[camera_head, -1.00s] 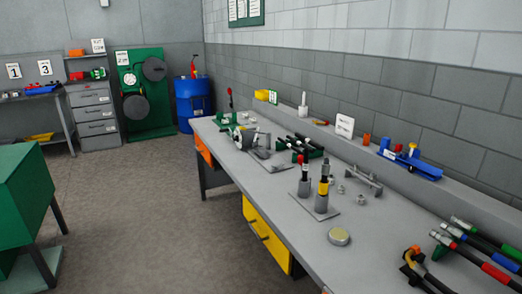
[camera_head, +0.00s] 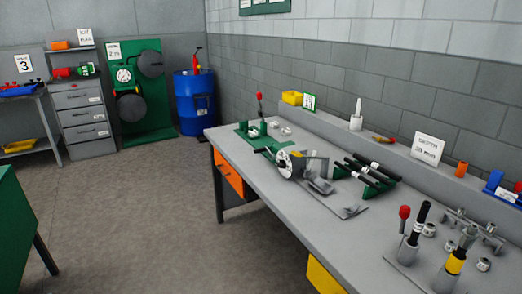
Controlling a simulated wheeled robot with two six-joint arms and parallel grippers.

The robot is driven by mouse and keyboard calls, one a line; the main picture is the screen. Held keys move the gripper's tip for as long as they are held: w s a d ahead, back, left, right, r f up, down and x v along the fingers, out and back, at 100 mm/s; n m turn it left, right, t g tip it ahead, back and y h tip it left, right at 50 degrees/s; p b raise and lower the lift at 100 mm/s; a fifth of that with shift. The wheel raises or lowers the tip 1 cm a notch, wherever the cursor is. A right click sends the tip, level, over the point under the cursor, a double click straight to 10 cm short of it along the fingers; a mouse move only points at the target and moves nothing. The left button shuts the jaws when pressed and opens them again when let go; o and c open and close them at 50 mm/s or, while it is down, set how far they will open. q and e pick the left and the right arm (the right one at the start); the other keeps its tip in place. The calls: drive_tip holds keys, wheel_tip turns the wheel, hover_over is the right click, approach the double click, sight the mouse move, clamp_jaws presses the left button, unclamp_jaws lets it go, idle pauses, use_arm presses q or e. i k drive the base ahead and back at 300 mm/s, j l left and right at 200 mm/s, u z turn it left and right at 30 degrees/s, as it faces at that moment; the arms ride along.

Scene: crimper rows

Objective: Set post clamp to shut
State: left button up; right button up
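No label in view names the post clamp, so I cannot tell which fixture it is. At the front right a grey base plate (camera_head: 420,277) carries upright posts: a red-knobbed lever (camera_head: 402,221), a black-handled post (camera_head: 415,233) and a yellow-banded post (camera_head: 455,261). The red-knobbed lever stands roughly upright. Farther back on the bench, a green fixture (camera_head: 246,135) has another upright red-tipped lever (camera_head: 260,105). Whether either is open or shut cannot be told. Neither of my grippers is in view.
The grey workbench (camera_head: 235,145) runs along the wall. A grey fixture with a dial (camera_head: 285,163) and a green rack of black rods (camera_head: 375,187) stand on it. Left of the bench the floor (camera_head: 140,220) is open. A green cabinet (camera_head: 15,235) stands at the left edge.

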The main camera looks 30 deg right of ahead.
sight(403, 221)
drive_tip(key=i+j+z, duration=0.1)
drive_tip(key=i+z, duration=0.35)
drive_tip(key=i+j+z, duration=0.2)
drive_tip(key=i+z, duration=0.15)
drive_tip(key=z, duration=0.15)
drive_tip(key=i+j+z, duration=0.45)
drive_tip(key=k+l, duration=0.1)
